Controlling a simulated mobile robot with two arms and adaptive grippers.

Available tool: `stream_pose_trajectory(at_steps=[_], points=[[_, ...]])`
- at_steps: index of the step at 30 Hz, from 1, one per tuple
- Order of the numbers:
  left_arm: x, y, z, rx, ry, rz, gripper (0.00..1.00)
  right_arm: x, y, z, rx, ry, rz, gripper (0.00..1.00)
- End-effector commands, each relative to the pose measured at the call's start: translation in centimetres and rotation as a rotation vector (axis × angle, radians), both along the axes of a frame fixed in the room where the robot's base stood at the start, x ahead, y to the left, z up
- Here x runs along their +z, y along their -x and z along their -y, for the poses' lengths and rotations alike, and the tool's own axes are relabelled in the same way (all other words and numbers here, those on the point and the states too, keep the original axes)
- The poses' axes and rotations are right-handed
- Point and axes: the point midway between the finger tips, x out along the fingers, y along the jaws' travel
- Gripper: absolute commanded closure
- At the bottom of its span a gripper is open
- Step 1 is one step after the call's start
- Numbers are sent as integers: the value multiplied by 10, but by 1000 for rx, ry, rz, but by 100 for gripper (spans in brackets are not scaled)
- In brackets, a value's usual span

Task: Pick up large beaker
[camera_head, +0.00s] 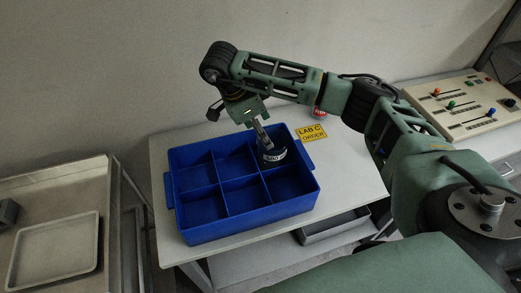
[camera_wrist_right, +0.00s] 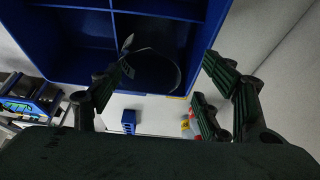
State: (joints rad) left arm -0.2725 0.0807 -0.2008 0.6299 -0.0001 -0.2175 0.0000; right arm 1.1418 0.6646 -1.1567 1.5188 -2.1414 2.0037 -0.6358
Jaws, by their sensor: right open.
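The large beaker looks like a dark, rounded vessel (camera_head: 272,154) with a white label, standing in the back right compartment of the blue divided crate (camera_head: 215,237). In the right wrist view a clear, round-rimmed beaker (camera_wrist_right: 158,70) shows inside the crate (camera_wrist_right: 60,62), between my fingers in the picture. My right gripper (camera_head: 240,124) hangs over the back of the crate, with one finger at the beaker's near top and the other further left. In the right wrist view my right gripper (camera_wrist_right: 160,78) is open, with nothing clamped. Contact with the beaker cannot be told. My left gripper is out of view.
The crate stands on a white table (camera_head: 160,155). A yellow "LAB C ORDER" sign (camera_head: 311,132) and a small red item (camera_head: 320,113) are behind it. A grey tray (camera_head: 335,226) is below. A metal cart with a tray (camera_head: 55,250) is left, a control panel (camera_head: 460,106) right.

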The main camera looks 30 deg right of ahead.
Motion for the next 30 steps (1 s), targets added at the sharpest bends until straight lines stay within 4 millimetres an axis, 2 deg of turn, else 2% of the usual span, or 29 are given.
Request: stream_pose_trajectory(at_steps=[2, 4, 12, 14, 16, 21, 24, 30], points=[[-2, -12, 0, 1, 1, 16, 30, -4, 1, 4, -4, 9, -5, 30], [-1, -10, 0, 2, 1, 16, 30, -10, 2, 6, -4, 10, -6, 30], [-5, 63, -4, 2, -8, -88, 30, -33, 4, 13, -3, 6, -7, 30], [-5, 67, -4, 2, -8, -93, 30, -41, 5, 14, -4, 4, -9, 30], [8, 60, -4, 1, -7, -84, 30, -49, 6, 18, -4, 5, -12, 30], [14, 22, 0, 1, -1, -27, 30, -69, 7, 25, -3, 7, -6, 30], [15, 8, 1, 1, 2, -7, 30, -73, 7, 26, -2, 5, -4, 30], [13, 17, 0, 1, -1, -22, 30, -73, 6, 26, -3, 6, -2, 32]])
